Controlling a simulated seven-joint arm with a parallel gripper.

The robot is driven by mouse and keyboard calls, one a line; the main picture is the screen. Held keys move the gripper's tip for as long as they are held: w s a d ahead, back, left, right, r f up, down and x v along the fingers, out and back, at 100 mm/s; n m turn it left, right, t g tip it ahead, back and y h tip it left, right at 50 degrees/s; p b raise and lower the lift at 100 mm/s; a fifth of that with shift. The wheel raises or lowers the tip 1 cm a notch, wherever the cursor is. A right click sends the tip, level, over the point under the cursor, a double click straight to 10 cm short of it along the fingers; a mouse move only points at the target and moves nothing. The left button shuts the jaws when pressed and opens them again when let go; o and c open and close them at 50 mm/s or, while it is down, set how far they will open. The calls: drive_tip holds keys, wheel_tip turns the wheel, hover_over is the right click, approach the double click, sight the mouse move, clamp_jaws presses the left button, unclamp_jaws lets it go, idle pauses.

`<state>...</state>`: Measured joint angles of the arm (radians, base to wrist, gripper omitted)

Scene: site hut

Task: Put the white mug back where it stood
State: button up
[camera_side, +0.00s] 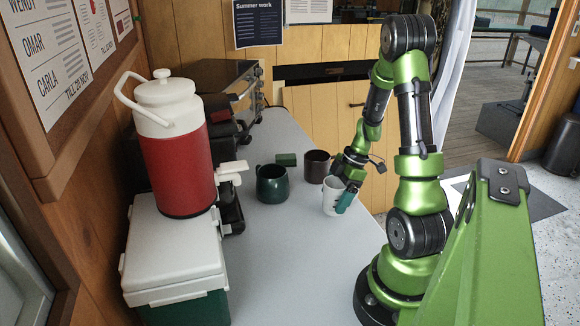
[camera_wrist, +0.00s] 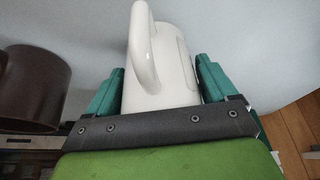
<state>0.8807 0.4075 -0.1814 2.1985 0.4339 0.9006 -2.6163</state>
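The white mug (camera_side: 331,198) is near the right edge of the grey table in the side view, close to upright. It also fills the middle of the wrist view (camera_wrist: 174,72), its handle facing the camera. My gripper (camera_side: 346,199) has its teal fingers on either side of the mug, and they appear to press on its wall. In the wrist view the fingers (camera_wrist: 158,88) flank the mug with little or no gap. The fingers hide part of the mug's side. I cannot tell whether its base touches the table.
A dark brown mug (camera_side: 317,167) stands just behind the white mug, and a dark green mug (camera_side: 272,184) to its left. A small green block (camera_side: 286,159) lies behind them. A red jug (camera_side: 178,160) sits on a cool box (camera_side: 172,255) at left. The table front (camera_side: 290,270) is clear.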

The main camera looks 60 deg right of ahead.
drive_tip(key=shift+o, duration=1)
drive_tip(key=shift+r, duration=0.1)
